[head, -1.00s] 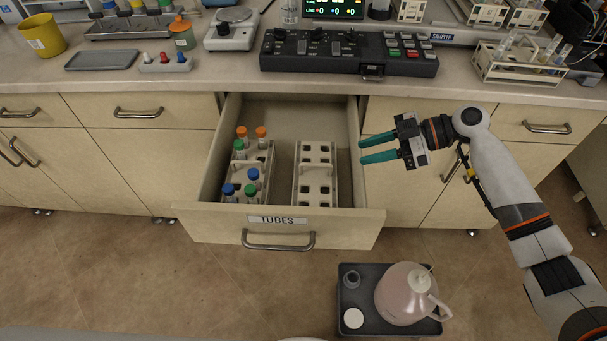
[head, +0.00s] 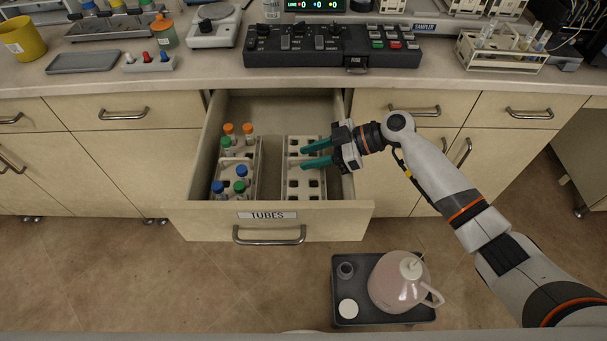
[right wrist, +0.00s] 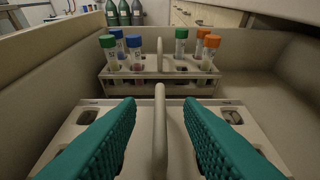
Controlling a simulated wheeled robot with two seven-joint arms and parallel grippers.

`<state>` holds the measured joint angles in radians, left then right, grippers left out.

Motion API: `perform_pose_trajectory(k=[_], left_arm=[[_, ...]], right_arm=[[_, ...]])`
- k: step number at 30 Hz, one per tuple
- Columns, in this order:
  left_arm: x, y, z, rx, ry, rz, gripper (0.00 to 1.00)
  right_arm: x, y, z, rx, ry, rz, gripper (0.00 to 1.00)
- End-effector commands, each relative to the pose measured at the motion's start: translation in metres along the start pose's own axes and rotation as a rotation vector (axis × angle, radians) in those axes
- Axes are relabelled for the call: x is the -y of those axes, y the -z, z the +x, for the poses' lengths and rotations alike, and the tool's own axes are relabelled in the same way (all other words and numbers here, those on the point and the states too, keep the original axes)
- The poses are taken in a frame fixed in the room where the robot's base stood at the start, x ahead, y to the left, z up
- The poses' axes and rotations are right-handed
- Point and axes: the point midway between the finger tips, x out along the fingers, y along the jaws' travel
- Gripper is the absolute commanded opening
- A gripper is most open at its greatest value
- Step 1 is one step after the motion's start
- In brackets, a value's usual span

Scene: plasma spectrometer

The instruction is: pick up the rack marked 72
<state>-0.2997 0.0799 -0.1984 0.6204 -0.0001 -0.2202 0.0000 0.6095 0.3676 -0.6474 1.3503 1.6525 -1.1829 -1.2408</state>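Two white racks lie in the open drawer (head: 350,222); I cannot read the number 72 on either. The right-hand rack (head: 305,193) is empty of tubes and has a raised bar handle (right wrist: 160,125). The left-hand rack (head: 232,160) holds several tubes with orange, green and blue caps; it shows beyond the empty rack in the right wrist view (right wrist: 160,88). My right gripper (head: 302,156) is over the empty rack, its teal fingers open. In the right wrist view the fingers (right wrist: 160,120) lie on either side of the handle, apart from it. My left gripper is not in view.
The drawer walls (head: 208,150) rise around the racks, and its front carries a TUBES label (head: 267,215). Above is the counter with a black control panel (head: 330,47) and another tube rack (head: 500,55). A tray with a pink kettle (head: 395,283) stands low in front.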

Motion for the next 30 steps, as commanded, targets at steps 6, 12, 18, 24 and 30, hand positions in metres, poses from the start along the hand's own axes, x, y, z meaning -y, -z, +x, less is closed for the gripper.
perform_pose_trajectory(k=[6, 12, 18, 24, 30], left_arm=[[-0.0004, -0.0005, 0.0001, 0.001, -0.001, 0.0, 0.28], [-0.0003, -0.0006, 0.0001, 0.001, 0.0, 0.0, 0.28], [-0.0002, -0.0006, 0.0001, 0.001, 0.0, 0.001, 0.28], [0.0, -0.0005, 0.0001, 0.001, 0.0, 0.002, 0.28], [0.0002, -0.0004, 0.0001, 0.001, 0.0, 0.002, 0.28]], right_arm=[[0.0001, 0.0002, -0.0007, 0.0, 0.0, 0.0, 0.14], [0.0001, 0.0002, -0.0009, 0.0, 0.0, 0.0, 0.0], [0.0001, 0.0002, -0.001, 0.0, 0.0, 0.0, 0.0], [0.0001, 0.0002, -0.001, 0.0, 0.0, 0.0, 0.0], [0.0001, 0.0002, -0.001, 0.0, 0.0, 0.0, 0.0]])
